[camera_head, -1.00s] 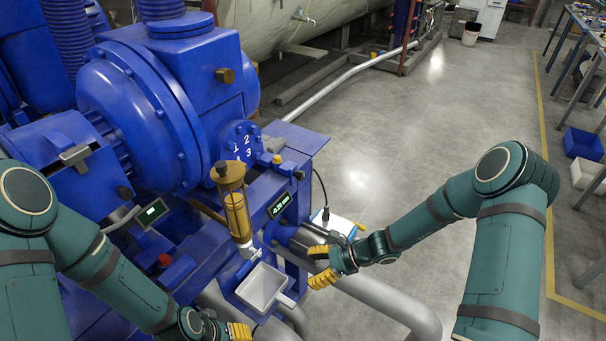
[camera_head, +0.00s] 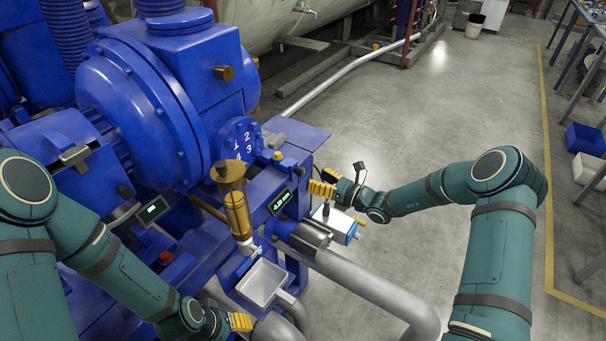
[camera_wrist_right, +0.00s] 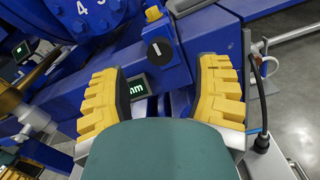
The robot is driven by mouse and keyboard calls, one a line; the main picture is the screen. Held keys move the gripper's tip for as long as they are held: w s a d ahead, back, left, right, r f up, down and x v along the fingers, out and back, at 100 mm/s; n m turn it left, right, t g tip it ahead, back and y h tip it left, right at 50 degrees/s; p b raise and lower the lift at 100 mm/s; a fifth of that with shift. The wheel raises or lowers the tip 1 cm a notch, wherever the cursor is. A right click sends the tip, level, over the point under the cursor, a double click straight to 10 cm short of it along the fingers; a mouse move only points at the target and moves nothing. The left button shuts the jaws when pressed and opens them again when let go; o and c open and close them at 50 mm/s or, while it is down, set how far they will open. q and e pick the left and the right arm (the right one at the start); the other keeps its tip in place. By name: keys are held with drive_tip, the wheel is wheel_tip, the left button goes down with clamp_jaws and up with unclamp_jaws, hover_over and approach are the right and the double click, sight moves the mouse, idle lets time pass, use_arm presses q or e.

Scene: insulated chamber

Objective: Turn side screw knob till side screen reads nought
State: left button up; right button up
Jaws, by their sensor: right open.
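The side screen (camera_head: 280,201) is a small dark display with pale digits on the blue machine's side; I cannot read them surely. In the right wrist view only its end, with "mm", shows (camera_wrist_right: 135,86). A black round knob with a white mark (camera_wrist_right: 158,50) sits just beyond it; it also shows in the head view (camera_head: 299,172). My right gripper (camera_head: 323,182) is open and empty, just right of the knob. In the wrist view its yellow fingers (camera_wrist_right: 160,72) stand apart with the knob ahead between them. My left gripper (camera_head: 240,321) is at the bottom, its jaws unclear.
A brass cylinder (camera_head: 237,210) stands left of the side screen, above a white funnel tray (camera_head: 262,284). A thick grey pipe (camera_head: 375,290) runs below my right arm. A white-and-blue box (camera_head: 338,226) with a cable is under my right gripper. Open floor lies right.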

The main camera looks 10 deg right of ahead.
sight(304, 173)
drive_tip(key=shift+x, duration=2.75)
clamp_jaws()
